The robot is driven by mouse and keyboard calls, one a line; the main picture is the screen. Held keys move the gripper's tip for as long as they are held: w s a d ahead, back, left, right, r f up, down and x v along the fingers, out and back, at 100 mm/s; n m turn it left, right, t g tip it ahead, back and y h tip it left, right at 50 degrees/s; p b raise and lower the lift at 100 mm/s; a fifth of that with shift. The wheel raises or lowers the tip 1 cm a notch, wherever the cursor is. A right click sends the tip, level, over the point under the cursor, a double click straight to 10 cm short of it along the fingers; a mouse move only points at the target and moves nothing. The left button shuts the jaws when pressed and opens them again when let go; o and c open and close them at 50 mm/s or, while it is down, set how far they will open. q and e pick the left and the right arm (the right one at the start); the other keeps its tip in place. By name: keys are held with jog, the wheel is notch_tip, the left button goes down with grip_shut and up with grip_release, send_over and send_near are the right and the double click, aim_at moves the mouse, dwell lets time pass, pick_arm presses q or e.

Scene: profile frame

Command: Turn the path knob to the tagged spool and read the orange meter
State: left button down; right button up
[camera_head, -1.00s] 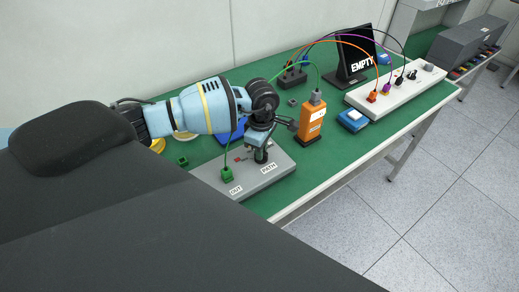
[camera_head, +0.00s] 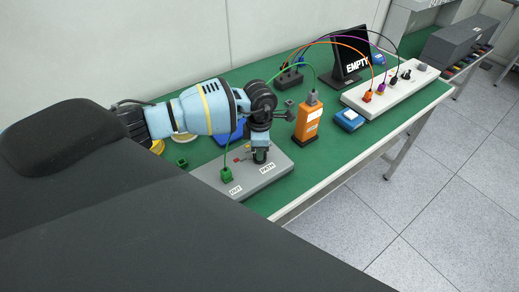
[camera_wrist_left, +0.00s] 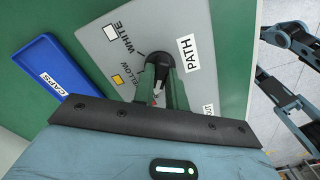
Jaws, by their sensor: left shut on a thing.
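The path knob (camera_wrist_left: 158,72) is a dark knob on the grey panel (camera_head: 230,182), beside the PATH label. My left gripper (camera_head: 260,156) points down at the panel and is shut on the knob. In the left wrist view, WHITE and YELLOW labels with colour squares lie left of the knob; its pointer direction is unclear. The orange meter (camera_head: 307,124) stands upright behind the panel, its reading too small to tell. A yellow spool (camera_head: 157,146) is partly hidden by my left arm; no tag is legible. Blue-black arm parts show at the left wrist view's right edge; right gripper state is unclear.
A green plug (camera_head: 226,174) sits on the panel. A blue tray (camera_wrist_left: 55,80) lies beside it. Cables arch above.

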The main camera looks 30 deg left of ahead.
pick_arm(q)
jog(key=c, duration=1.4)
grip_release()
jog(key=shift+c, duration=0.2)
jog(key=shift+r, duration=0.1)
jog(key=shift+r, duration=0.35)
notch_tip(320, 180, up, 7)
